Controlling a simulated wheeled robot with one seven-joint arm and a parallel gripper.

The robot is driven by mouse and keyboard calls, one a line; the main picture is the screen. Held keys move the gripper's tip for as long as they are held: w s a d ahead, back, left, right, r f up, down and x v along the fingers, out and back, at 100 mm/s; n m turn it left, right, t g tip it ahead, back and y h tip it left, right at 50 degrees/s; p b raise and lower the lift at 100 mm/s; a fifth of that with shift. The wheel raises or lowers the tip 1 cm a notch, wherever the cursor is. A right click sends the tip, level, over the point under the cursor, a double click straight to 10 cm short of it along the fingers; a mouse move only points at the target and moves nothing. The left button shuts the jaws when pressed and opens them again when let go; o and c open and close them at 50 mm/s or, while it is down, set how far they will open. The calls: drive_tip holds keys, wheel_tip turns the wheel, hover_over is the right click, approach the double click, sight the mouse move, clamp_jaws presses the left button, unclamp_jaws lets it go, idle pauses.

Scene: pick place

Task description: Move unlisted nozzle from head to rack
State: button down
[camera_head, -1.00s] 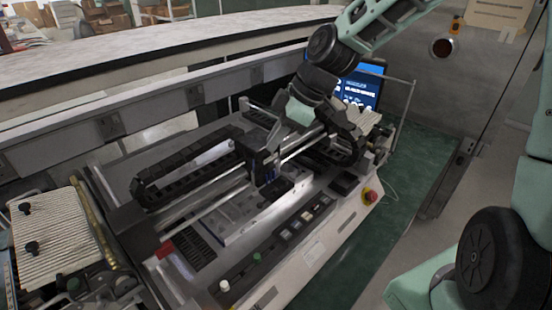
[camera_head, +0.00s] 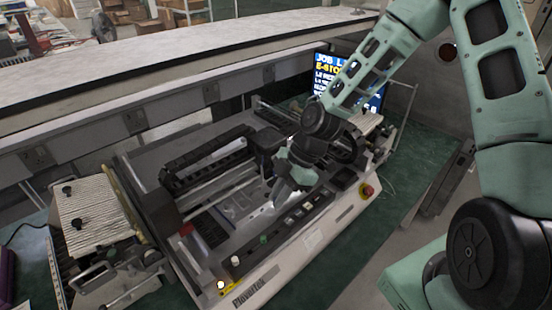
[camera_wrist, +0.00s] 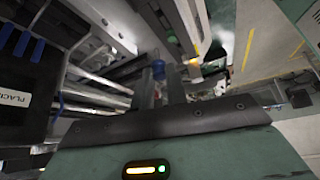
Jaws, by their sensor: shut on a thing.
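My gripper (camera_wrist: 161,82) has its two grey fingers close together in the wrist view, shut on a small, mostly hidden blue-topped piece (camera_wrist: 157,62), which looks like the nozzle. In the head view my gripper (camera_head: 282,190) is low over the front middle of the machine (camera_head: 320,232), just behind the button panel; its fingertips are hard to make out. The placement head, a black block (camera_wrist: 22,90) with a partly readable "PLACE" label and blue parts, is left of the fingers in the wrist view. I cannot tell the nozzle rack apart from the other bed fittings.
A row of buttons (camera_head: 290,222) runs along the machine's front, with a red emergency stop (camera_head: 367,190) at its right end. A lit monitor (camera_head: 345,80) stands behind. A black slotted plate (camera_head: 209,229) and a ribbed feeder unit (camera_head: 92,212) lie to the left.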

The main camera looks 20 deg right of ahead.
drive_tip(key=shift+s+a+f+b, duration=0.1)
drive_tip(key=shift+s+f+b, duration=0.05)
drive_tip(key=shift+f+b, duration=1.2)
drive_tip(key=shift+s+a+f+b, duration=0.15)
drive_tip(key=shift+f+b, duration=0.65)
drive_tip(key=shift+f, duration=0.95)
drive_tip(key=shift+s+f+b, duration=0.2)
drive_tip(key=shift+f+b, duration=0.9)
drive_tip(key=shift+f, duration=0.45)
drive_tip(key=shift+f, duration=0.1)
drive_tip(key=c, duration=1.3)
unclamp_jaws()
drive_tip(key=c, duration=0.4)
wheel_tip(320, 180, up, 7)
drive_tip(key=p, duration=0.6)
